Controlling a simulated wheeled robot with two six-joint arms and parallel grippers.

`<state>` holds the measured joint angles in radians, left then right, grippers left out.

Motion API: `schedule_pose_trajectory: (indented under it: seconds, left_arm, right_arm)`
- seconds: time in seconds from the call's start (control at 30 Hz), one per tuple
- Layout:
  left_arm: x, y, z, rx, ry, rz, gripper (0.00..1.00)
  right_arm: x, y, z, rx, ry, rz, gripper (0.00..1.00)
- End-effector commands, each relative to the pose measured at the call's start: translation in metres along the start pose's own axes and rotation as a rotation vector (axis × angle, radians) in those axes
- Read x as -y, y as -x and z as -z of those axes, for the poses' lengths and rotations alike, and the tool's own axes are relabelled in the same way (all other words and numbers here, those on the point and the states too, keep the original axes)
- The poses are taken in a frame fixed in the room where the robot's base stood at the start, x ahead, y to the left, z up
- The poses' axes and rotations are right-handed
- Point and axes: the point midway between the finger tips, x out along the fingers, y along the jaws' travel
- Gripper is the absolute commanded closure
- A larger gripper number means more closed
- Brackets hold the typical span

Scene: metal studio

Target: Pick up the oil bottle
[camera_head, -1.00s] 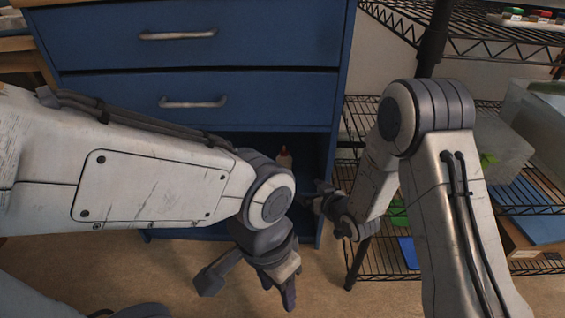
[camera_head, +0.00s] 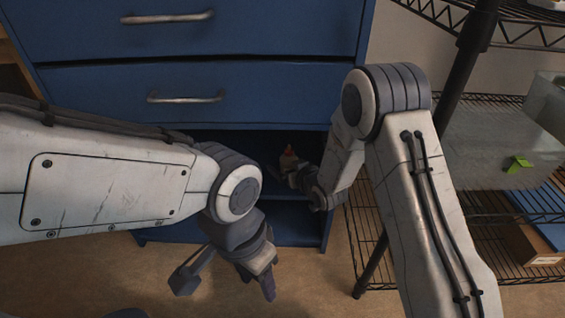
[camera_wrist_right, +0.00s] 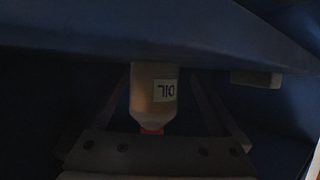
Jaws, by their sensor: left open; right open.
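The oil bottle stands in the dark open compartment of the blue cabinet; its red cap (camera_head: 289,150) shows in the head view, the rest hidden by my right gripper. In the right wrist view the bottle (camera_wrist_right: 153,90) is pale and tan, with a white "OIL" label upside down and the red cap at the bottom. My right gripper (camera_head: 280,172) is open inside the compartment, its fingers either side of the bottle in the wrist view. Contact cannot be told. My left gripper (camera_head: 226,284) is open and empty, low in front of the cabinet.
The blue cabinet (camera_head: 100,95) has two shut drawers with metal handles above the compartment. A black wire rack (camera_head: 480,205) with a translucent bin (camera_head: 490,145) stands to the right. A small pale block (camera_wrist_right: 256,78) shows right of the bottle in the wrist view. Floor in front is open.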

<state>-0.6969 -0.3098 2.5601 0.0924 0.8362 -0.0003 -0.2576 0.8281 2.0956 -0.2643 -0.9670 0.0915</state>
Motion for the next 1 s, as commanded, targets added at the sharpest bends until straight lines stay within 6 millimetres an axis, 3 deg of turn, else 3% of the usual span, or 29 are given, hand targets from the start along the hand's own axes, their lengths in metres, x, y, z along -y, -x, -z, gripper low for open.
schedule_pose_trajectory:
  seconds: [0.13,0.17,0.4,0.73,1.0]
  left_arm:
    - [0.000,0.001,0.000,0.000,0.000,0.000,0.50]
    - [0.000,0.001,0.000,0.000,0.000,0.000,0.50]
    - [0.000,0.001,0.000,0.000,0.000,0.000,0.50]
    - [0.000,0.005,0.000,0.000,0.000,0.000,0.50]
    - [-0.002,0.030,0.002,0.000,0.000,0.000,0.50]
  right_arm:
    - [-0.007,0.004,0.000,-0.001,-0.004,-0.010,0.00]
    - [-0.008,0.004,0.000,-0.001,-0.004,-0.011,0.04]
    - [-0.010,0.005,-0.001,-0.001,-0.005,-0.012,0.96]
    - [-0.007,0.006,0.005,-0.002,-0.004,-0.010,0.96]
    - [0.001,0.013,0.032,-0.001,0.000,-0.001,0.96]
